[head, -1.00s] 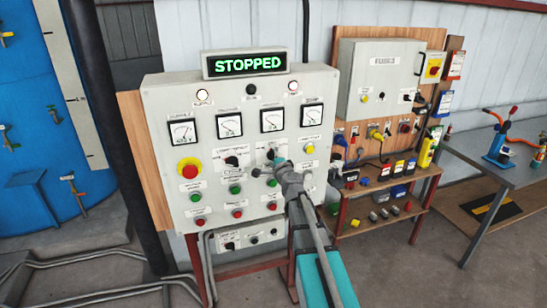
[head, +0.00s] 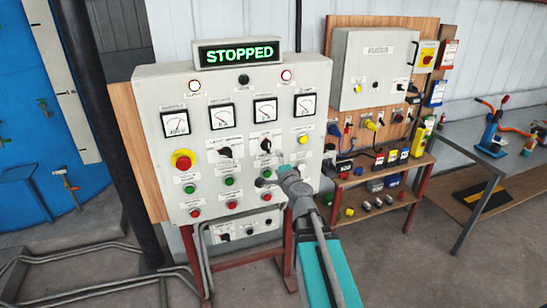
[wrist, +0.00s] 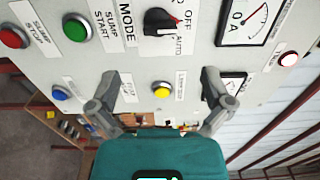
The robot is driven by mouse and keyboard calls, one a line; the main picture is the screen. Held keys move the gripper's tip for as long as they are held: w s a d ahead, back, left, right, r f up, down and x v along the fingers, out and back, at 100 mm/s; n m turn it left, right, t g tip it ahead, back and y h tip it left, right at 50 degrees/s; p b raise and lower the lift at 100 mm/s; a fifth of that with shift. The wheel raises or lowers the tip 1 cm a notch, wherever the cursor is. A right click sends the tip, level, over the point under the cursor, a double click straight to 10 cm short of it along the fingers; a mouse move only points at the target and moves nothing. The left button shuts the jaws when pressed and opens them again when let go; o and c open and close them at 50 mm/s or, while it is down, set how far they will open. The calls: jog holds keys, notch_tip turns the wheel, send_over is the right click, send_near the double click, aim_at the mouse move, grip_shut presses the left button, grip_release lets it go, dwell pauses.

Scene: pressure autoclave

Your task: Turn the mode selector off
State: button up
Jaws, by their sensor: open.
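The mode selector (head: 265,145) is a black knob on the grey control panel (head: 160,95), below the third gauge. In the wrist view the mode selector (wrist: 160,21) is at the top, beside the labels MODE, OFF and AUTO. Its white mark seems to point nearer AUTO than OFF, but I cannot be sure. My gripper (head: 273,174) is in front of the panel, just below the selector in the head view. In the wrist view my gripper (wrist: 162,90) is open and empty, its two fingers apart on either side of a yellow button (wrist: 162,89). The knob is outside the fingers.
A green button (wrist: 76,28) and a red button (wrist: 13,38) sit beside the selector. Another black selector (head: 225,153) is to its left. The lit display (head: 238,53) reads STOPPED. A shelf with connectors (head: 375,182) stands right of the panel.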

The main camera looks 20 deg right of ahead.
jog(key=shift+s, duration=0.65)
jog(key=s+a+f+n+g+y+b, duration=0.1)
jog(key=s+a+f+n+g+y, duration=0.25)
jog(key=a+f+n, duration=0.3)
jog(key=s+a+f+n+g+y+b, duration=0.1)
jog(key=s+a+f+n+g+y, duration=0.15)
jog(key=a+f+n+g, duration=0.4)
jog(key=s+f+n+g+h+b, duration=0.2)
jog(key=s+f+n+g+h, duration=0.3)
jog(key=s+f+g, duration=0.3)
jog(key=s+f+h, duration=0.1)
jog(key=s+f, duration=0.1)
jog(key=s, duration=0.2)
jog(key=shift+s+d+b, duration=0.3)
jog(key=shift+s+d, duration=0.1)
